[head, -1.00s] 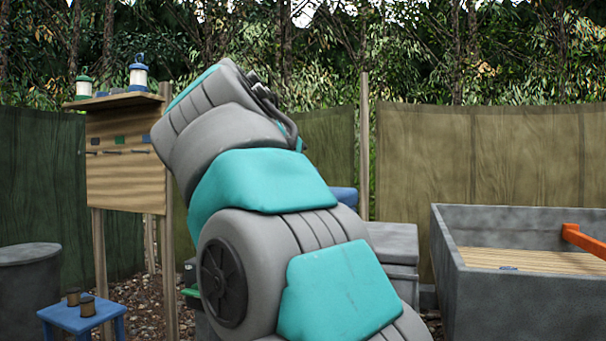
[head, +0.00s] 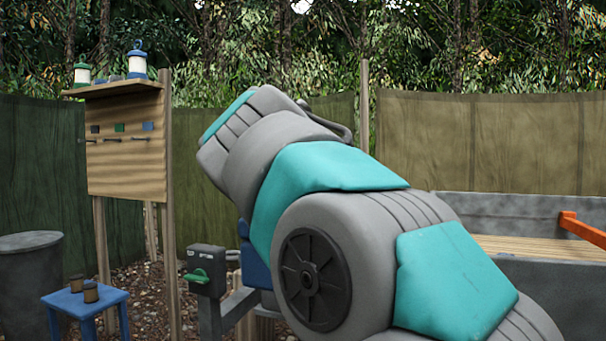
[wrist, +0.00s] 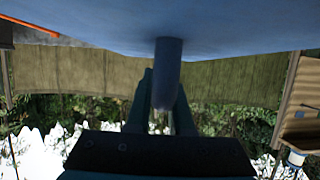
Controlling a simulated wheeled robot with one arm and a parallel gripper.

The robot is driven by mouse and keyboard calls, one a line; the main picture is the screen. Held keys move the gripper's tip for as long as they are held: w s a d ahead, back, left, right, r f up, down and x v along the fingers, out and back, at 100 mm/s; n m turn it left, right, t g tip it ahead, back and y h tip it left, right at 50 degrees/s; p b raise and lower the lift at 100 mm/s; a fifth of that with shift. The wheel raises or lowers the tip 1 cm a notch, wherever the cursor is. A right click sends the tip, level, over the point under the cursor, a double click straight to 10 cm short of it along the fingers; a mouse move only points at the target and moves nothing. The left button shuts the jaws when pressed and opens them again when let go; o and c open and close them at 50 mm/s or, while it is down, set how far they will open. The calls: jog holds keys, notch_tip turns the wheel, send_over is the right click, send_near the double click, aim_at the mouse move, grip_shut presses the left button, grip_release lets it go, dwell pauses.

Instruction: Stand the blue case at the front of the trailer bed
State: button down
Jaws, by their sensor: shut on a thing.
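In the wrist view the blue case (wrist: 90,28) fills the top of the picture. A rounded blue handle (wrist: 167,65) sticks out from it, between the two fingers of my gripper (wrist: 163,90), which is shut on it. In the head view my gripper is hidden behind my arm. A dark blue patch (head: 252,264) shows at my arm's left edge; I cannot tell if it is the case. The trailer bed (head: 540,206) is a grey-walled box with a plank floor at the right, partly hidden by my arm.
An orange bar (head: 582,228) crosses the trailer at the right. At the left are a wooden board (head: 125,165) with a shelf, a green lantern (head: 82,75), a blue lantern (head: 137,62), a blue stool (head: 85,303) and a grey bin (head: 30,285). A grey box (head: 206,270) has a green lever.

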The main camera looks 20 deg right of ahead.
jog(key=w+d+f+n+y, duration=0.1)
jog(key=w+f+n+y, duration=0.1)
jog(key=f, duration=1)
jog(key=w+d+f+n+t+y, duration=0.1)
jog(key=f+n+y, duration=0.3)
jog(key=f, duration=0.9)
jog(key=w+d+f+n+y, duration=0.1)
jog(key=w+f+n+y, duration=0.2)
jog(key=f, duration=0.9)
jog(key=n+y, duration=0.1)
jog(key=y, duration=0.1)
jog(key=shift+w+d+f+t+y, duration=0.2)
jog(key=shift+d+f+t+y, duration=0.1)
jog(key=shift+f+t, duration=0.1)
jog(key=shift+r, duration=0.15)
